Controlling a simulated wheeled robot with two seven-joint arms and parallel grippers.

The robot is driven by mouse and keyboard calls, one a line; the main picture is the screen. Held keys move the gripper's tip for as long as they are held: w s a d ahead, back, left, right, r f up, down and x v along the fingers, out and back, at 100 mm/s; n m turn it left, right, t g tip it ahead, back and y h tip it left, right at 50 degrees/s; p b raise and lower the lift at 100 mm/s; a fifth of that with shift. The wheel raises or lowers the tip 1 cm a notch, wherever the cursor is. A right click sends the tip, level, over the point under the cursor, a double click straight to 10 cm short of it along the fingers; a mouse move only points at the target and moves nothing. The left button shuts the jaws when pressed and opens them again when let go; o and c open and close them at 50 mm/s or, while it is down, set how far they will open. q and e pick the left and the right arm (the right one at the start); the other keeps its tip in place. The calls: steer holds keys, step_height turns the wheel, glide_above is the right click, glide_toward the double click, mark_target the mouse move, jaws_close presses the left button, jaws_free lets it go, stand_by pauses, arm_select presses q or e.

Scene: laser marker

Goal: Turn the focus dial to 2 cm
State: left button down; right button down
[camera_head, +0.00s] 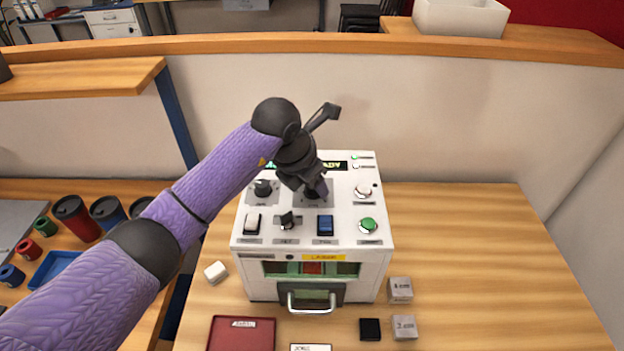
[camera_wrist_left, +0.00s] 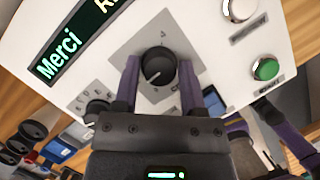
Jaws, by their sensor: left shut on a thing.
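My left gripper (camera_head: 316,190) comes down from above onto the top panel of the white laser marker (camera_head: 345,235). In the left wrist view it is shut on a round black dial (camera_wrist_left: 157,67), one purple finger on each side. The dial's white pointer line points to the lower left of that view. The marks around it are too small to read, and I cannot read a label naming it as the focus dial. In the head view the gripper largely hides this dial. A second black dial (camera_head: 262,188) sits to its left.
The marker's display (camera_wrist_left: 85,35) partly shows "Merci". Switches, a small knob (camera_head: 287,220) and a green button (camera_head: 368,226) are close by on the panel. Metal blocks (camera_head: 401,290), a black block (camera_head: 370,329) and a red tray (camera_head: 242,334) lie in front. The table at right is clear.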

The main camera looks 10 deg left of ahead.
arm_select(q)
steer(key=shift+m, duration=0.3)
steer(key=m+g+h+b, duration=0.1)
steer(key=m+b, duration=0.1)
steer(key=m, duration=0.2)
steer(key=shift+w+a+f+b, duration=0.1)
steer(key=shift+f+b, duration=0.05)
steer(key=shift+b, duration=0.25)
steer(key=shift+m+g+h+b, duration=0.5)
steer(key=shift+m+g+b, duration=0.45)
steer(key=shift+m, duration=1.05)
steer(key=shift+c, duration=0.9)
jaws_free()
steer(key=p+v, duration=0.1)
steer(key=v, duration=0.9)
